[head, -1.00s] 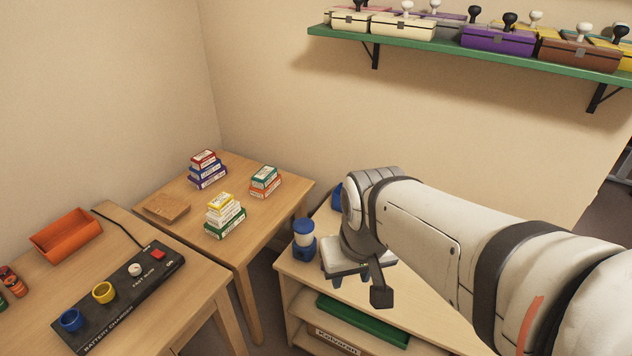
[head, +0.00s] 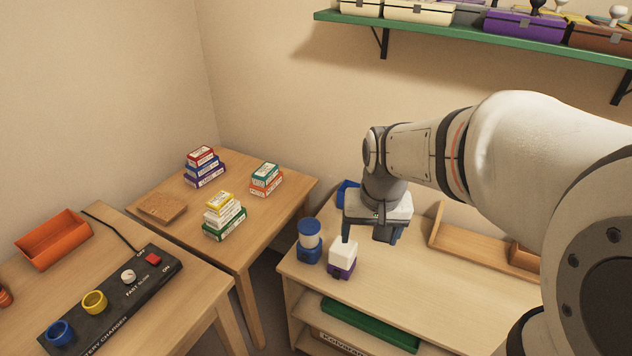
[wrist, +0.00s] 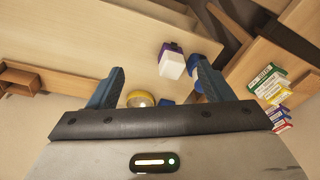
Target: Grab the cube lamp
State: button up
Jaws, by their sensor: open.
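The cube lamp (head: 342,258), a white cube on a purple base, stands upright on the wooden shelf unit's top (head: 430,285), near its left front. It also shows in the wrist view (wrist: 172,64), toward the right finger. My gripper (head: 370,234) is open and empty, above and behind the lamp, to its right in the head view. In the wrist view my gripper (wrist: 159,68) has its two blue fingers spread wide. The lamp is not held.
A blue lamp with a white cylinder (head: 310,240) stands close left of the cube lamp. A round yellowish lamp (wrist: 140,98) sits between the fingers' bases in the wrist view. A wooden rack (head: 470,246) lies at the back right. The shelf top's front right is clear.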

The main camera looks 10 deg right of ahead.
aim_at(341, 245)
jog(key=shift+o, duration=1.4)
jog(key=w+f+m+g+b, duration=0.1)
jog(key=w+f+m+b, duration=0.1)
jog(key=w+f, duration=0.7)
jog(key=shift+w+a+f+b, duration=0.15)
jog(key=shift+w+f+b, duration=0.2)
jog(key=shift+w+b, duration=0.3)
jog(key=w+f+m+b, duration=0.1)
jog(key=w+f, duration=0.1)
jog(key=f, duration=0.2)
jog(key=w+f+b, duration=0.1)
jog(key=w+f, duration=0.2)
jog(key=f, duration=0.1)
jog(key=w+f+m+b, duration=0.1)
jog(key=w+f, duration=0.2)
jog(key=f, duration=0.1)
jog(key=shift+w+a+f+m+g, duration=0.1)
jog(key=shift+w+a+m+g, duration=0.1)
jog(key=shift+m+g, duration=0.15)
jog(key=shift+w+f, duration=0.2)
jog(key=shift+f, duration=0.5)
jog(key=f, duration=0.4)
jog(key=f+b, duration=0.1)
jog(key=f, duration=0.2)
jog(key=shift+d, duration=0.35)
jog(key=c, duration=1.2)
